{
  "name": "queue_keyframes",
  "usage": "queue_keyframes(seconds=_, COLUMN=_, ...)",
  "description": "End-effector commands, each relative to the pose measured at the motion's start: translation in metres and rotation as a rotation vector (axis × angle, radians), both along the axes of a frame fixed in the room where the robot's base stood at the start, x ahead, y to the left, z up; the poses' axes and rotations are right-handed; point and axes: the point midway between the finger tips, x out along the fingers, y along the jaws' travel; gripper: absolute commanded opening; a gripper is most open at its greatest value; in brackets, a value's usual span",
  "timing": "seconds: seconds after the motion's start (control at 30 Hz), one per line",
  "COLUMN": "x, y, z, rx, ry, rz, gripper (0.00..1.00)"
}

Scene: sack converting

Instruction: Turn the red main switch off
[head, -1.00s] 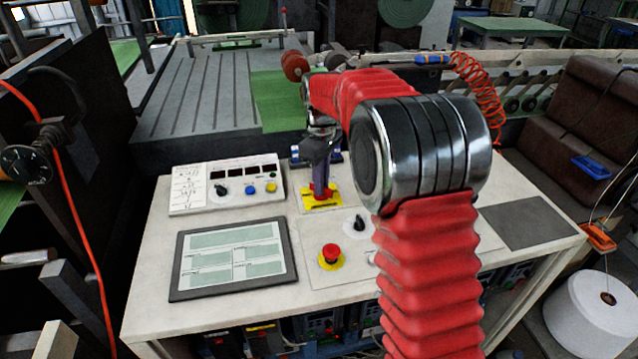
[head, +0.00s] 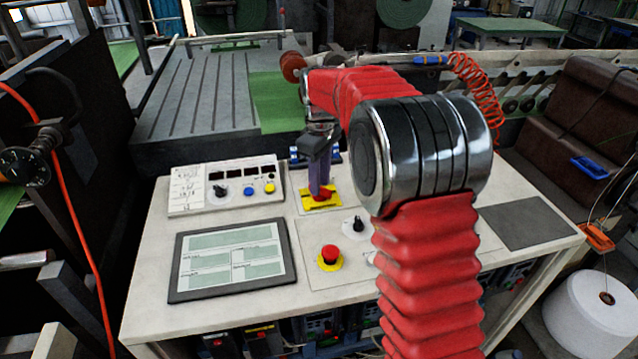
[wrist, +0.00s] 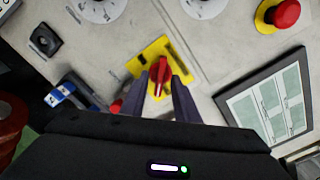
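The red main switch (wrist: 160,72) is a red handle on a yellow plate (wrist: 150,58), set in the pale console top. In the wrist view the handle points roughly up and down the picture, at an angle to the plate's edges. My gripper (wrist: 161,82) has one dark finger on each side of the handle, with a narrow gap that looks clear of it. In the head view the gripper (head: 320,184) points down over the yellow plate (head: 310,203), and the fingers partly hide the red handle.
A red emergency button (head: 330,253) on a yellow ring and a black knob (head: 357,225) stand nearby. A tablet-like screen (head: 232,262) lies front left, a control box (head: 226,198) behind it.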

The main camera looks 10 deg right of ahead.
Motion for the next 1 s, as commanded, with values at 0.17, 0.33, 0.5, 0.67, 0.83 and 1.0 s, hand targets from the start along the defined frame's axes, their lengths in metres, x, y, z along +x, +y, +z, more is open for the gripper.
queue_keyframes(seconds=0.17, x=0.001, y=0.0, z=0.027, rx=0.0, ry=-0.003, rz=0.0, gripper=0.28)
queue_keyframes(seconds=0.33, x=0.001, y=0.0, z=0.057, rx=0.0, ry=-0.004, rz=0.0, gripper=0.28)
queue_keyframes(seconds=0.5, x=0.001, y=0.0, z=0.087, rx=0.0, ry=-0.004, rz=0.0, gripper=0.28)
queue_keyframes(seconds=0.67, x=0.001, y=0.0, z=0.11, rx=0.0, ry=-0.003, rz=0.0, gripper=0.28)
queue_keyframes(seconds=0.83, x=0.001, y=0.0, z=0.123, rx=0.0, ry=-0.001, rz=0.0, gripper=0.28)
queue_keyframes(seconds=1.0, x=0.0, y=0.0, z=0.125, rx=0.0, ry=0.0, rz=0.0, gripper=0.28)
